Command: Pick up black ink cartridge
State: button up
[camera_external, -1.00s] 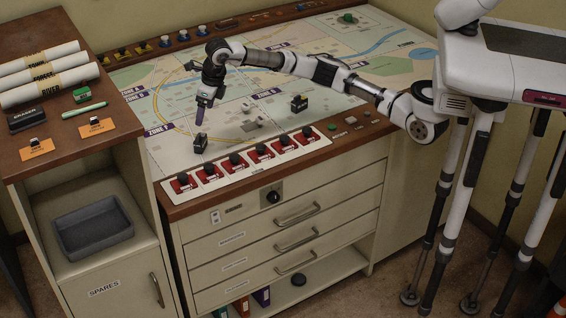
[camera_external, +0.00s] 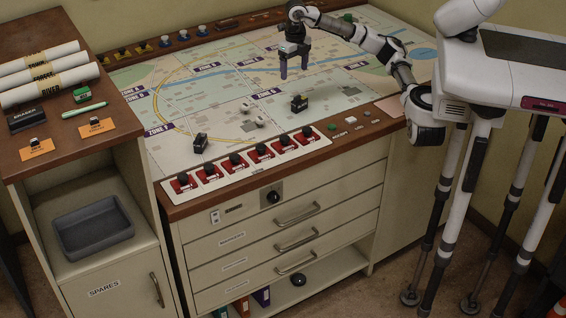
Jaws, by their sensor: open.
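Two small black blocks lie on the map table (camera_external: 225,150): one (camera_external: 200,143) near the front left, the other (camera_external: 299,103) right of the middle, with a little yellow on it. Either could be the black ink cartridge; they are too small to tell. My gripper (camera_external: 294,68) points down over the map with its two fingers apart and nothing between them. In the picture it is just above the right black block, apart from it. Its exact height over the map cannot be told.
Small pale blocks (camera_external: 246,107) lie between the black blocks. Red-based black knobs (camera_external: 236,160) line the map's front edge. The left cabinet holds rolled maps (camera_external: 45,73), an eraser (camera_external: 27,118) and a grey tray (camera_external: 92,228). The map around the right block is mostly clear.

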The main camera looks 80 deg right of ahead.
aim_at(299, 99)
jog(key=f, duration=0.2)
jog(key=s+f, duration=0.1)
jog(key=f, duration=0.2)
jog(key=d+f+p, duration=0.1)
jog(key=f, duration=0.2)
jog(key=shift+s+f, duration=0.15)
jog(key=shift+s, duration=0.2)
jog(key=shift+s+f+p, duration=0.1)
jog(key=shift+f+p, duration=0.8)
jog(key=shift+f, duration=1.85)
jog(key=c, duration=1.1)
jog(key=shift+r, duration=0.1)
